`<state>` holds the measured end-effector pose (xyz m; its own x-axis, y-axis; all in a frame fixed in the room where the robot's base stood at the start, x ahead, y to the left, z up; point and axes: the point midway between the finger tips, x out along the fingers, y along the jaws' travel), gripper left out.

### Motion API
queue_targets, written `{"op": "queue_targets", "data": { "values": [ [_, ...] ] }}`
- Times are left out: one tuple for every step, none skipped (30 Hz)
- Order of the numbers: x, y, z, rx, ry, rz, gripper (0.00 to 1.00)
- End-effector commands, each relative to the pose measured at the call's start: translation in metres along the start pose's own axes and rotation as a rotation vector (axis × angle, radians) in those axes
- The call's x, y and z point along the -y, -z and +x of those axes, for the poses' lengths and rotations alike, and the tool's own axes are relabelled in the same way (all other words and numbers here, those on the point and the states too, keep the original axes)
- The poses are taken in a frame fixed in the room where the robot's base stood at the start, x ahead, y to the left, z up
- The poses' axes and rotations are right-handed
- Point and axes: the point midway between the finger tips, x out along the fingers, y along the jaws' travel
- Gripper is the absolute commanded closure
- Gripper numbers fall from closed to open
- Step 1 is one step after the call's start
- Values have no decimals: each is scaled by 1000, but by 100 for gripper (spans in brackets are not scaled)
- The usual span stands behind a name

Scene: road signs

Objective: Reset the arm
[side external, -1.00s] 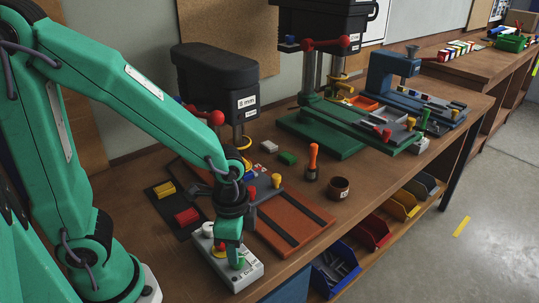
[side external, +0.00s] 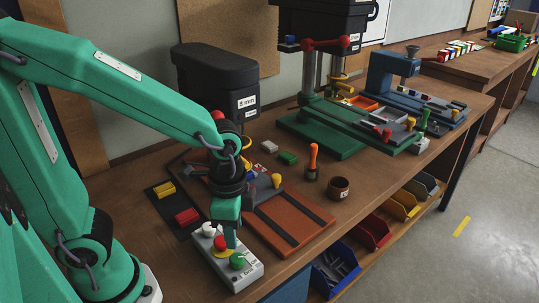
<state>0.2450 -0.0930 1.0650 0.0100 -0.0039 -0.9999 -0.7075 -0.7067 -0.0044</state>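My gripper (side external: 231,238) is at the end of the green arm and points down over a grey control box (side external: 247,275) near the bench's front edge. The box carries a red mushroom button on a yellow ring (side external: 220,244), a green button (side external: 238,261) and a white knob (side external: 208,229).
A black drill press head (side external: 215,80) stands just behind my gripper. An orange plate (side external: 290,222) with dark slots lies to the right. Red (side external: 187,216) and yellow (side external: 164,189) blocks lie on a dark mat.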

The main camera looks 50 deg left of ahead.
Motion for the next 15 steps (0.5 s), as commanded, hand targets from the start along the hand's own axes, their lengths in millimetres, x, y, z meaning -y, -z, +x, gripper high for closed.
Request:
{"op": "queue_targets", "data": {
  "values": [
    [2, -1, -3, -9, 4, -14, 60],
    [3, -2, -5, -15, 7, -25, 60],
    [5, -3, -8, -26, 12, -43, 60],
    [6, -4, -10, -35, 16, -59, 60],
    [8, -5, -13, -45, 21, -77, 60],
    [11, -7, -18, -61, 28, -103, 60],
    [13, -9, -22, -74, 34, -126, 60],
    [16, -11, -26, -87, 40, -149, 60],
    [19, -14, -31, -107, 48, -184, 60],
    [21, -16, -35, -122, 55, -210, 60],
    [24, -19, -40, -137, 62, -239, 60],
    [27, -22, -45, -159, 71, -276, 60],
    [29, -25, -50, -175, 79, -305, 60],
    [31, -28, -54, -192, 86, -333, 60],
    [34, -32, -60, -214, 95, -371, 60]
  ]
}}
